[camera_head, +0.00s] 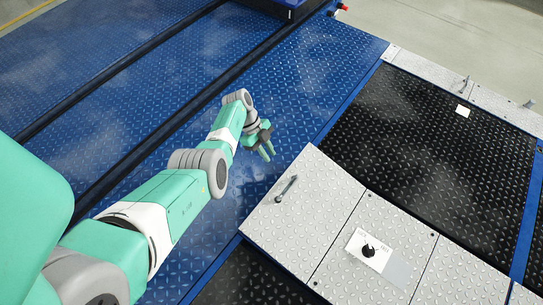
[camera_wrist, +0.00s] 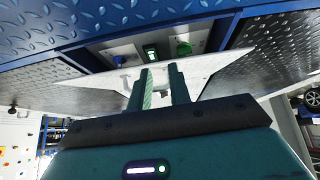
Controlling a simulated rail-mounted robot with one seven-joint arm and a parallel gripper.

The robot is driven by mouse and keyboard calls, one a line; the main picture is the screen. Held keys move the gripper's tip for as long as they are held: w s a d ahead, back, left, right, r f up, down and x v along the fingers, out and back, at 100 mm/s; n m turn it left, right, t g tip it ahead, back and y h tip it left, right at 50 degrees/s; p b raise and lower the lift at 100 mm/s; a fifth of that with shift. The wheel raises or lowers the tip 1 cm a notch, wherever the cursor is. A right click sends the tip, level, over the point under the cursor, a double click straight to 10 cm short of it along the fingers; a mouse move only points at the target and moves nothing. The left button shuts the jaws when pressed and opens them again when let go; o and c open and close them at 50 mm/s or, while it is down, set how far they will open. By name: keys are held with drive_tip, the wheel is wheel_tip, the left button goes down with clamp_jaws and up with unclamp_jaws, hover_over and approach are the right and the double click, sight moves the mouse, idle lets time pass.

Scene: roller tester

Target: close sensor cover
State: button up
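The sensor cover (camera_head: 310,205) is a silver diamond-plate panel with a bar handle (camera_head: 287,188) near its left corner. In the wrist view the cover (camera_wrist: 215,68) shows as a pale, tilted plate standing away from a recess (camera_wrist: 120,50), so it looks open. In the head view its tilt is hard to judge. My gripper (camera_head: 266,153) is off the cover's upper left edge, above the blue floor. Its two fingers are apart and empty, and in the wrist view the gripper (camera_wrist: 162,70) points at the plate. I cannot tell whether it touches.
The recess holds a blue knob (camera_wrist: 118,61), a lit switch (camera_wrist: 151,53) and a green knob (camera_wrist: 184,48). A silver panel with a black knob (camera_head: 369,250) adjoins the cover. Dark plates (camera_head: 420,140) lie to the right. The blue floor (camera_head: 130,50) at the left is mostly clear.

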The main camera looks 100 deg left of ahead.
sight(291, 184)
drive_tip(key=shift+o, duration=1.2)
drive_tip(key=w+d+r+n+g+p, duration=0.2)
drive_tip(key=w+d+n+g+p, duration=0.2)
drive_tip(key=n, duration=0.5)
drive_tip(key=shift+w+d+r+n+g+y, duration=0.15)
drive_tip(key=shift+w+r+n+g+y, duration=0.2)
drive_tip(key=shift+w, duration=0.4)
drive_tip(key=w+d+r+n+g+y+p, duration=0.2)
drive_tip(key=w+d+r+n+p, duration=0.15)
drive_tip(key=w+n, duration=0.35)
drive_tip(key=shift+n, duration=0.45)
drive_tip(key=f+b, duration=0.2)
drive_tip(key=s+f+b, duration=0.1)
drive_tip(key=f, duration=0.2)
drive_tip(key=s+f+b, duration=0.1)
drive_tip(key=f+b, duration=0.1)
drive_tip(key=shift+d+f+b, duration=0.25)
drive_tip(key=shift+f+b, duration=0.05)
drive_tip(key=shift+b, duration=0.05)
drive_tip(key=shift+c, duration=0.2)
clamp_jaws()
